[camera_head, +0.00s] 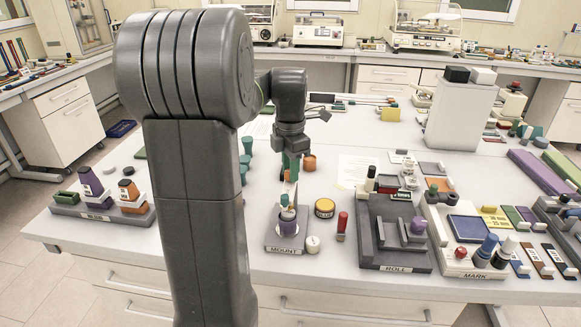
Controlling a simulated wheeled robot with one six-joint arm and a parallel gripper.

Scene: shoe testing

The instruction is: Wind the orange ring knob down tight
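My gripper (291,166) points down above the table, behind the block labelled MOUNT (285,250). Its fingers are small and partly merge with a green part between or on them, so I cannot tell if they are open or shut. A small orange round piece (309,162) shows just right of the gripper; it may be the orange ring knob, but its shape is too small to be sure. The MOUNT block holds a purple cylinder (288,222) with a light green piece on top, in front of the gripper.
A yellow-topped jar (324,208), a red-handled tool (341,224) and a white round knob (313,244) stand right of MOUNT. Green pieces (247,146) stand left of the gripper. The ROLL fixture (398,262) and MARK tray (475,271) fill the right.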

